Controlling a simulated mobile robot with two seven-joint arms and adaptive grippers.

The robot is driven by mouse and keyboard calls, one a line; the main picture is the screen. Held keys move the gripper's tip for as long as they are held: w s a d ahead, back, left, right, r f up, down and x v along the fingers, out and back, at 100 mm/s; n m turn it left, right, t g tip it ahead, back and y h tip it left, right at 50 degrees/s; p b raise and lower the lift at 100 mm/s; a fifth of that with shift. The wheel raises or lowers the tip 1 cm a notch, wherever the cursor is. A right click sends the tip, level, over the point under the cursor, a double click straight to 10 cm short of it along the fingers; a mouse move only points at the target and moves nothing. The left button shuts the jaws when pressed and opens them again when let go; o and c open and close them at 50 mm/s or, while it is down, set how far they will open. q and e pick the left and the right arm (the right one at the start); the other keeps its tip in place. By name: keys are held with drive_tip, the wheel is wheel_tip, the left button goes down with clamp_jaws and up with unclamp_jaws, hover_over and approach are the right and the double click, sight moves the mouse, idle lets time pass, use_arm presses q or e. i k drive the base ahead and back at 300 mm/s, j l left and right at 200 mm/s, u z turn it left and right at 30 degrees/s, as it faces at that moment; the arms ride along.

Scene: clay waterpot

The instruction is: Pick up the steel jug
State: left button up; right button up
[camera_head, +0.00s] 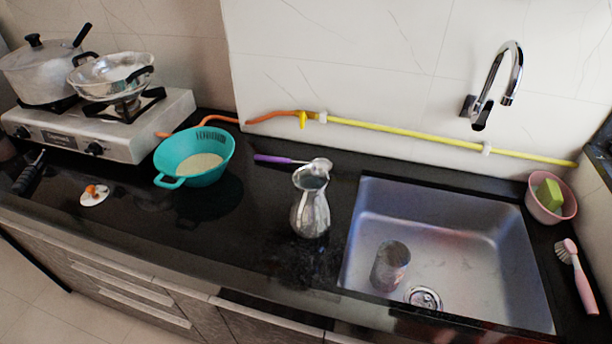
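The steel jug (311,208) stands upright on the black countertop (255,240), just left of the sink. It is shiny, with a wide open mouth facing up. A ladle-like utensil with a purple handle (273,159) lies behind it, its rounded metal end close to the jug's rim; I cannot tell if they touch. Neither of my grippers shows in the head view.
The steel sink (450,235) holds a metal cup (390,266). A faucet (497,85) projects above it. A teal colander (195,160) and a stove (105,125) with pots are left. A pink bowl (550,198) and brush (577,277) are right. Counter before the jug is clear.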

sight(310, 217)
drive_tip(key=j+z, duration=0.15)
drive_tip(key=j, duration=0.5)
drive_tip(key=j+z, duration=0.1)
drive_tip(key=j, duration=0.55)
drive_tip(key=j+z, duration=0.15)
drive_tip(key=j, duration=0.5)
drive_tip(key=k+j+z, duration=0.1)
drive_tip(key=j, duration=0.5)
drive_tip(key=k+j+z, duration=0.15)
drive_tip(key=j, duration=0.5)
drive_tip(key=i+l, duration=0.25)
drive_tip(key=i, duration=0.1)
